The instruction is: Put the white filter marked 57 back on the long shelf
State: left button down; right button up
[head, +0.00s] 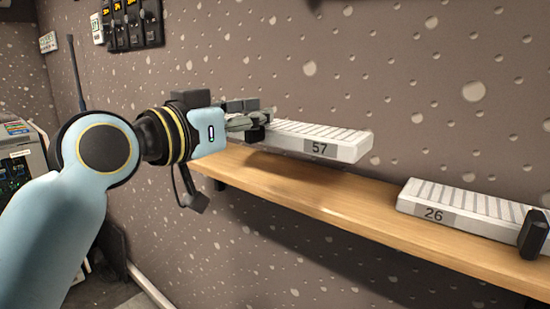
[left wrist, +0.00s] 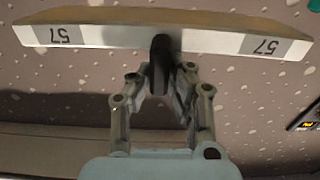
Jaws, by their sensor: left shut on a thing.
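The white filter marked 57 (head: 335,148) is a long, flat, ribbed block with a grey number label. It is over the left part of the long wooden shelf (head: 330,196), with shadow beneath its near edge; I cannot tell whether any of it touches the wood. My left gripper (head: 258,124) is shut on the filter's dark handle, at the middle of its long side. The left wrist view shows the fingers (left wrist: 160,75) around that handle, with the filter (left wrist: 90,36) upside down and a 57 label at each end. My right gripper is not in view.
A second white filter, marked 26 (head: 470,209), lies on the right part of the shelf, with a black handle (head: 533,235) at its front. Bare shelf separates the two filters. A speckled wall (head: 430,95) rises behind. Dark devices (head: 130,22) hang at the upper left.

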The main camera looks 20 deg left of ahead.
aim_at(275, 125)
pick_arm(q)
jog(key=x, duration=0.4)
jog(key=shift+r, duration=0.15)
jog(key=shift+w+d+f, duration=0.1)
jog(key=shift+w+f, duration=0.15)
jog(key=shift+f, duration=0.25)
jog(key=shift+w+d+f, duration=0.1)
jog(key=shift+w+f, duration=0.1)
jog(key=shift+f, duration=0.3)
jog(key=shift+s+f, duration=0.1)
jog(key=shift+f, duration=0.1)
notch_tip(275, 125, down, 4)
jog(key=shift+r, duration=0.1)
jog(key=shift+w+f, duration=0.2)
jog(key=shift+f, duration=0.35)
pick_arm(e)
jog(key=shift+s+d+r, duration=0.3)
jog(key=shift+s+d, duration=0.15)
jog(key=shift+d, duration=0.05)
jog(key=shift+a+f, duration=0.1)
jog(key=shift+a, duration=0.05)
